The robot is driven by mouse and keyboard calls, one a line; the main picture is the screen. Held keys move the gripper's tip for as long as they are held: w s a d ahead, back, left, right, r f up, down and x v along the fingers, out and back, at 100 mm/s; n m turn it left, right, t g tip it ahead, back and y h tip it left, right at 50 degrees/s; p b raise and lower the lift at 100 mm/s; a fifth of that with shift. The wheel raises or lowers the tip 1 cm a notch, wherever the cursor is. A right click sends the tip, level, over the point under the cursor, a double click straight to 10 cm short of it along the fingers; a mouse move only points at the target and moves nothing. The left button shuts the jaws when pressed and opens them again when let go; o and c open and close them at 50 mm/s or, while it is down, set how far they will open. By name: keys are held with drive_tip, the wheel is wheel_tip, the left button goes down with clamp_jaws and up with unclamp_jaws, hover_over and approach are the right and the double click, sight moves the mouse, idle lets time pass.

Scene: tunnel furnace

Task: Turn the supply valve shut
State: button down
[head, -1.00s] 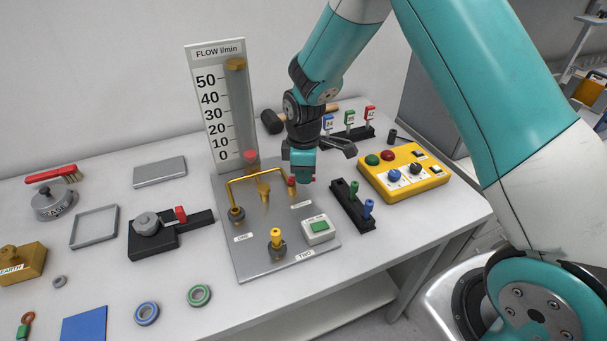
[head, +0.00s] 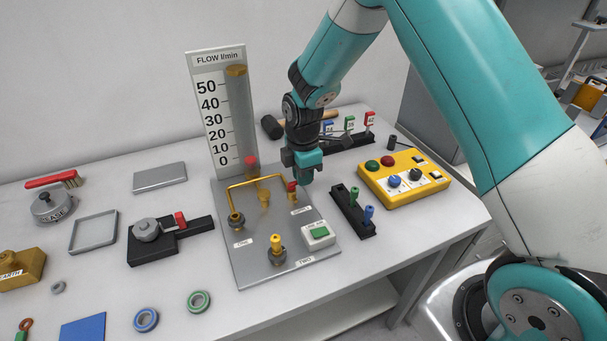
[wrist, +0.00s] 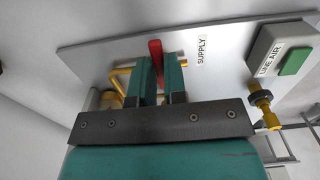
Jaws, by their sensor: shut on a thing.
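The supply valve has a red lever (head: 292,187) and sits on the grey panel (head: 262,268) beside the "SUPPLY" label (wrist: 201,51). My gripper (head: 300,176) is over the valve, pointing down. In the wrist view my gripper (wrist: 162,80) has its two teal fingers shut on the red lever (wrist: 156,58), which shows between them and sticks out past the tips. The valve body is mostly hidden by the gripper.
Yellow pipework (head: 255,182) runs left of the valve. The "LINE AIR" box (head: 318,236) with a green button stands in front right. A black rack (head: 352,212) and a yellow control box (head: 404,180) stand to the right. A hammer (head: 272,127) lies behind.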

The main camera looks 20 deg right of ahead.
drive_tip(key=c, duration=1.2)
unclamp_jaws()
drive_tip(key=shift+o, duration=0.2)
wheel_tip(320, 180, up, 18)
drive_tip(key=b, duration=0.2)
drive_tip(key=shift+f, duration=0.25)
drive_tip(key=s+a+r+m+y, duration=0.1)
drive_tip(key=s+a+m, duration=0.1)
drive_tip(key=s, duration=0.7)
drive_tip(key=s+a+r+m+y, duration=0.1)
drive_tip(key=s+a+m, duration=0.2)
drive_tip(key=s, duration=0.6)
drive_tip(key=s+a+r+m+y, duration=0.1)
drive_tip(key=s+a+m+y, duration=0.1)
drive_tip(key=s+m, duration=0.4)
drive_tip(key=s, duration=0.4)
drive_tip(key=shift+a, duration=0.25)
